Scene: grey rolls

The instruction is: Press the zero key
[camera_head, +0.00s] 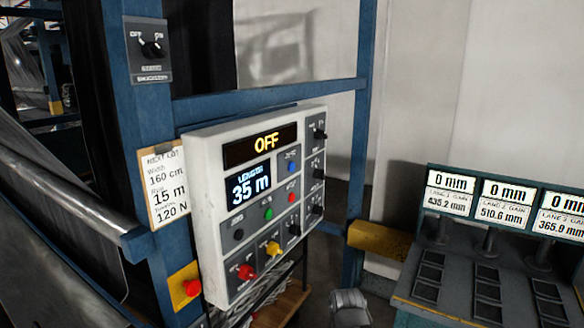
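A white-framed control panel (210,222) hangs on a blue frame. Its upper display (266,142) reads "OFF" in yellow. A lower display (249,186) reads a length of 35 m. Beside it are a blue button (291,167) and a red button (292,197), with a green button (268,214) and a black button (238,235) below. The small labels are too blurred to tell which key is zero. No gripper fingers show. A grey rounded part (350,308), perhaps of my arm, shows at the bottom edge, apart from the panel.
A red stop button (192,288) is at lower left. A note (165,188) reads 15 m. A lane console (437,262) with "0 mm" displays stands right.

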